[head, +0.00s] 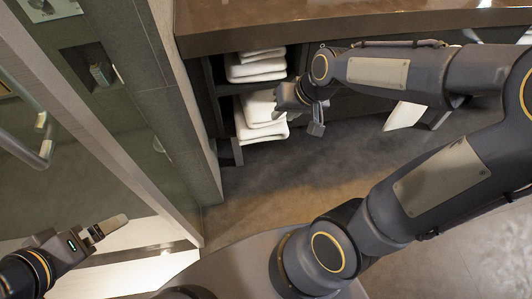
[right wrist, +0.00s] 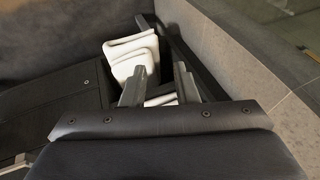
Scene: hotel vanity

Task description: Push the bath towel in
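White folded bath towels lie in two stacks on the shelves under the vanity counter: an upper stack (head: 255,67) and a lower stack (head: 258,122), whose lower towel sticks out past the shelf front. My right gripper (head: 305,112) is open and empty, just right of the lower stack. Its body hides part of that stack's right side. In the right wrist view the spread fingers (right wrist: 160,85) show with white folded towels (right wrist: 131,55) beyond and between them. I cannot tell if a finger touches a towel. My left gripper (head: 110,227) is far off at lower left, holding nothing visible.
The brown counter (head: 350,22) overhangs the shelves. A grey wall post (head: 178,110) stands close left of the towels, with a glass door and handle (head: 42,145) further left. A white object (head: 404,115) stands under the counter at right. The dark floor in front is clear.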

